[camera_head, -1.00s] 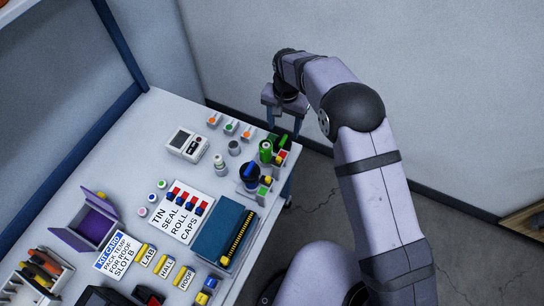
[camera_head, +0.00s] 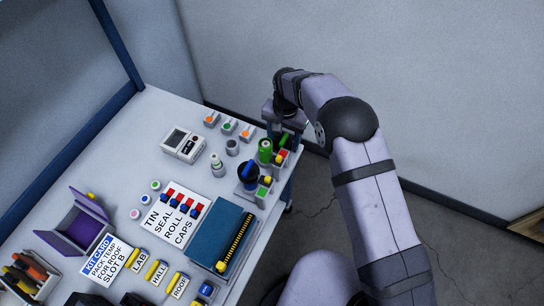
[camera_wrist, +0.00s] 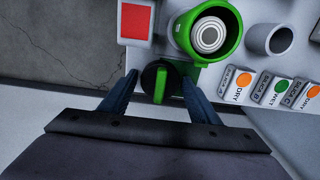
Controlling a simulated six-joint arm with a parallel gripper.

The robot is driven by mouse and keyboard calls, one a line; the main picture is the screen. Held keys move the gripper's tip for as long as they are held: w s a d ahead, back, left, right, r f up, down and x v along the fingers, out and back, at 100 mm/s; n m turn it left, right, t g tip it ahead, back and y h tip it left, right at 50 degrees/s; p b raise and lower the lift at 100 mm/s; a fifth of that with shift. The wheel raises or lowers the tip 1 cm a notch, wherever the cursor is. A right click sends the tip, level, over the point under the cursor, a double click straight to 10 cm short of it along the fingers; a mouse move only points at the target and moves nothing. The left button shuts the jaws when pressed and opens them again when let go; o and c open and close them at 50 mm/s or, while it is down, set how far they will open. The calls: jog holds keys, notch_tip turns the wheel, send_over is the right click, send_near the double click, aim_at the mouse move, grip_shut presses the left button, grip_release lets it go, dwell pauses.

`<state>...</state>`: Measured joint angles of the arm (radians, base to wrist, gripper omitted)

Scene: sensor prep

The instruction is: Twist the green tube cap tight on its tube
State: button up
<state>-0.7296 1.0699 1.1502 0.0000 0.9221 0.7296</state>
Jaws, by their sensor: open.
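The green tube cap (camera_wrist: 160,84) shows in the wrist view as a dark round top with a raised green bar across it. It sits at the table's far right corner, where the head view shows it as a dark green shape (camera_head: 286,140) partly behind my gripper. Its tube is hidden below it. My gripper (camera_wrist: 160,78) is open, with one blue-grey finger on each side of the cap. Gaps show between the fingers and the cap. In the head view my gripper (camera_head: 285,132) points down over that corner.
A green cylinder (camera_head: 265,151) stands close beside the cap. A red-topped white block (camera_wrist: 136,21) and a grey cup (camera_wrist: 269,39) are nearby. Labelled silica blocks (camera_wrist: 272,87) lie to the right. A dark cup with a blue item (camera_head: 248,175) stands nearer. Floor lies beyond the table edge.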

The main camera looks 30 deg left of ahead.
jog(key=c, duration=0.8)
jog(key=shift+r, duration=0.15)
jog(key=s+a+r+n+p, duration=0.1)
jog(key=s+r+n+p, duration=0.1)
jog(key=r+p, duration=0.2)
jog(key=s+r+n+p, duration=0.2)
jog(key=s+r+p, duration=0.1)
jog(key=r, duration=0.4)
jog(key=s+a+r+n+p, duration=0.1)
jog(key=s+r+n+p, duration=0.1)
jog(key=r+p, duration=0.3)
jog(key=shift+s+a+r+p, duration=0.15)
jog(key=shift+s+a+p, duration=0.2)
jog(key=shift+p, duration=0.25)
jog(key=n, duration=0.1)
jog(key=f+n, duration=0.1)
jog(key=n, duration=0.1)
jog(key=shift+s+d, duration=0.1)
jog(key=shift+d, duration=0.1)
jog(key=shift+a+r+n, duration=0.1)
jog(key=shift+n, duration=1.6)
